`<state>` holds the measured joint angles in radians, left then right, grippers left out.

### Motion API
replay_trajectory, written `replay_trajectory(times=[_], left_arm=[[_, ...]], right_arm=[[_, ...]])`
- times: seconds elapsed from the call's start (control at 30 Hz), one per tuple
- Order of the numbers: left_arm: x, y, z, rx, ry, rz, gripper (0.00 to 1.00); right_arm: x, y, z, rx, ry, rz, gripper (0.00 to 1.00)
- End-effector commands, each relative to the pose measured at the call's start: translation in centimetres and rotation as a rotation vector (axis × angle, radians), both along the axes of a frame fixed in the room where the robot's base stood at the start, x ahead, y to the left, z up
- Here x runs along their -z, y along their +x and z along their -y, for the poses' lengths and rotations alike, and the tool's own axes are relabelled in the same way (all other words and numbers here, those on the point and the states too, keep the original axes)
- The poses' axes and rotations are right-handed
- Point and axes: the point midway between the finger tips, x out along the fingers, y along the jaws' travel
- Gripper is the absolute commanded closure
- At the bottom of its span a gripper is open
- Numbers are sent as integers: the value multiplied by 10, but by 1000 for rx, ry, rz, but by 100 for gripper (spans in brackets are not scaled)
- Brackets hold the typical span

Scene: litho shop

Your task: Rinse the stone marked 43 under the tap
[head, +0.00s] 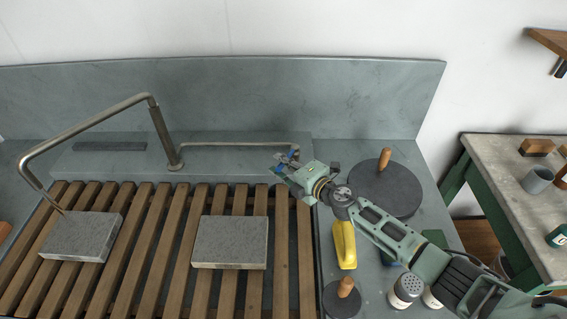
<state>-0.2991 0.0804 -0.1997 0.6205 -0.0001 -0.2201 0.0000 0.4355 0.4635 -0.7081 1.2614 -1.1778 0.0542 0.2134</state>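Two grey stone slabs lie flat on the slatted wooden rack: a left stone (82,237) and a middle stone (230,242). No number can be read on either one. The metal tap (158,130) stands behind the rack, its spout bent to the left with the end over the left stone. No water shows. The tap's long lever (240,145) reaches right to my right gripper (284,160). The gripper's fingers are at the lever's end, but whether they are closed on it cannot be told. My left gripper is out of view.
Right of the rack, a round dark disc (370,195) with a wooden knob, a yellow object (344,244), a smaller knobbed disc (338,302) and a shaker (405,288) stand near my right arm. A side table (500,165) holds a grey mug (537,180).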

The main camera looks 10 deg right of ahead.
Motion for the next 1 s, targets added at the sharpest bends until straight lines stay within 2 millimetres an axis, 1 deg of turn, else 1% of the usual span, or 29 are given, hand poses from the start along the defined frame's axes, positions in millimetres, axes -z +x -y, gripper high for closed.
replay_trajectory(times=[0.03,0.1,0.37,0.53,0.67,0.9,1.0], left_arm=[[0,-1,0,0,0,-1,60],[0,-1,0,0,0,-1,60],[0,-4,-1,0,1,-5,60],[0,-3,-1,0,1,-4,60],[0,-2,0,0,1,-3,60],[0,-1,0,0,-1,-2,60],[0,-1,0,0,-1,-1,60]], right_arm=[[0,0,0,-1,1,-1,75],[0,0,-1,-2,2,-1,71],[0,-1,-1,-3,4,-2,71],[-2,-9,5,-3,1,-1,71],[-6,-28,15,-4,-1,-2,71],[-15,-74,39,-3,2,-6,71],[-19,-88,46,-2,4,-6,71]])
